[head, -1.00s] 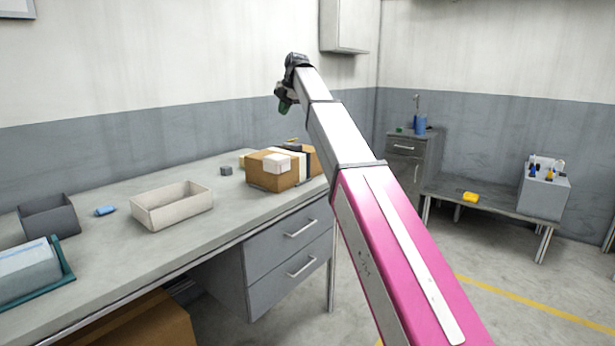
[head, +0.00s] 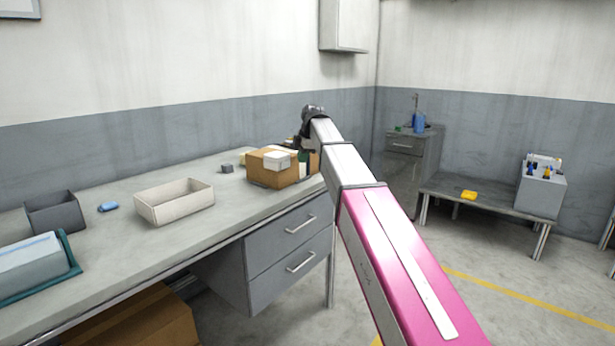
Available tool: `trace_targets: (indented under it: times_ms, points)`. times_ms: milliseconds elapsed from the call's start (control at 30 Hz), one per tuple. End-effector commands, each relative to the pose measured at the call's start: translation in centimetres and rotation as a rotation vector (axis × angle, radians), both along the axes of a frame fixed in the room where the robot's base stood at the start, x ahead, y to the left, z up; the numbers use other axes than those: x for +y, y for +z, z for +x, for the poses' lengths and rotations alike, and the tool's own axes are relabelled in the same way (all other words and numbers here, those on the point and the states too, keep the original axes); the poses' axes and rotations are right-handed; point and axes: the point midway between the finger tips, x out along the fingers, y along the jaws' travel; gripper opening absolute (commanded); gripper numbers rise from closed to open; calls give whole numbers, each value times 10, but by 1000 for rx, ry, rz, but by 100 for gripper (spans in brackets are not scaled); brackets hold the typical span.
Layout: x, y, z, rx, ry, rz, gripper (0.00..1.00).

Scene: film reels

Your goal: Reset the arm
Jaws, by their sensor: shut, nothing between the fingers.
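My arm reaches up from the lower right, with a pink link and then grey links. My gripper (head: 304,156) is at its far end, beside a dark wrist, and points down. It is small and partly lost against the cardboard box (head: 262,170) at the right end of the workbench (head: 110,262). The gripper is shut, with nothing seen held in it. I cannot tell whether it is in front of the box or above it.
On the bench are an open cream tray (head: 175,214), a dark grey bin (head: 55,213), a blue block (head: 108,206) and a small grey block (head: 227,168). A low table (head: 490,204) at right holds a yellow item (head: 469,195) and a grey tool box (head: 541,195). Floor at right is clear.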

Motion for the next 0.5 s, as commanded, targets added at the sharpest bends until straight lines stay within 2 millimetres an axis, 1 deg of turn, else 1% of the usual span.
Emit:
trace_targets:
  times_ms: [33,67,100,167,200,267,300,367,500]
  points:
    - [-13,-29,-15,27,-73,4,0]
    - [-19,-43,-20,41,-121,7,0]
    - [-28,-62,-27,60,-185,10,0]
    - [-40,-90,-38,87,-282,15,0]
    - [-48,-107,-46,105,-345,18,0]
    - [-61,-134,-59,131,-442,23,0]
    - [-69,-151,-68,147,-507,25,0]
    - [-81,-175,-82,171,-602,28,0]
    - [-108,-229,-119,222,-827,35,0]
